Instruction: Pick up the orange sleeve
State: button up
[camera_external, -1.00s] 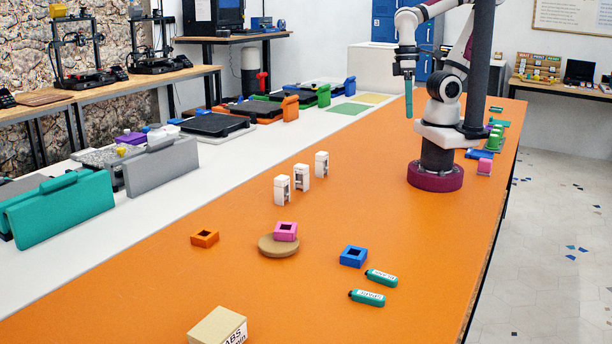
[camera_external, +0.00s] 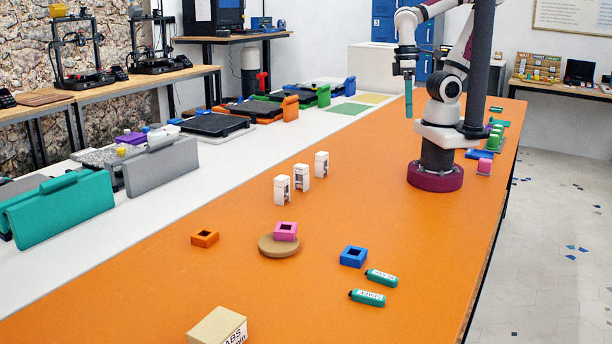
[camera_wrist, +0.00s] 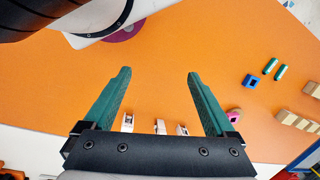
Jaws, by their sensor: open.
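The orange sleeve (camera_external: 205,238) is a small square block with a dark opening in its top. It lies on the orange table (camera_external: 350,205), left of a round tan disc (camera_external: 280,249), in the external view. I cannot make it out in the wrist view. My gripper (camera_external: 408,97) hangs fingers down above the far part of the table, well away from the sleeve. In the wrist view my gripper (camera_wrist: 158,75) has its two teal fingers wide apart, with only bare table between their tips.
A pink sleeve (camera_external: 286,230) sits on the disc. A blue sleeve (camera_external: 353,256) and two teal bottles (camera_external: 374,288) lie to its right. Several white upright pieces (camera_external: 302,177) stand mid-table. A tan labelled box (camera_external: 217,328) is at the front. Bare table surrounds the orange sleeve.

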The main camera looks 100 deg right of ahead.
dwell(0.5)
jog(key=w+a+f+m+t+y, duration=0.1)
jog(key=w+a+m+y, duration=0.15)
jog(key=w, duration=0.65)
jog(key=w+a+m+y, duration=0.2)
jog(key=w+m+y, duration=0.15)
jog(key=w, duration=0.55)
jog(key=w+a+f+m+t+y, duration=0.15)
jog(key=w+m, duration=0.25)
jog(key=w, duration=0.5)
jog(key=m+t+y, duration=0.1)
jog(key=m+t, duration=0.5)
jog(key=m, duration=0.4)
send_near(205, 238)
jog(key=w+f, duration=0.1)
jog(key=a+f, duration=0.1)
jog(key=w+f, duration=0.1)
jog(key=f, duration=0.1)
jog(key=shift+w+a, duration=0.25)
jog(key=shift+w, duration=0.1)
jog(key=shift+c, duration=0.2)
jog(key=c, duration=1.3)
